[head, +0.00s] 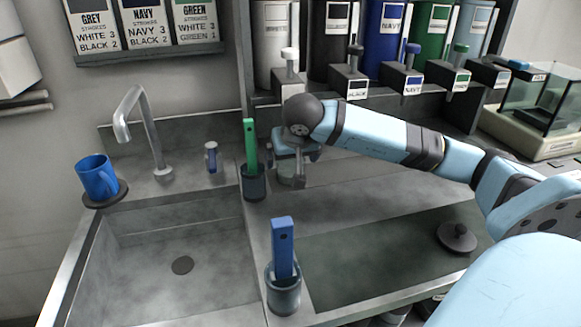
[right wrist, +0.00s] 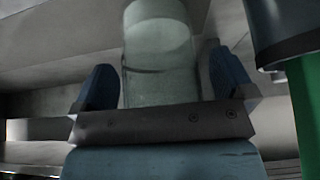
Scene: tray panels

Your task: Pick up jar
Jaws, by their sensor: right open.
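A clear glass jar (right wrist: 160,65) stands between the two blue fingers of my right gripper (right wrist: 160,88) in the right wrist view. The fingers are open on either side of it, and I cannot tell whether they touch it. In the head view the right gripper (head: 298,162) is at the back of the counter, in front of the dispensers. The jar (head: 286,178) shows there only in part, behind and below the gripper. My left gripper is not in view.
A dark cup with a green-handled tool (head: 251,145) stands close left of the gripper. A second cup with a blue-handled tool (head: 283,250) is nearer. A sink (head: 150,255), a blue mug (head: 97,178) and a dark round lid (head: 457,237) surround the work area. The dark counter panel is mostly clear.

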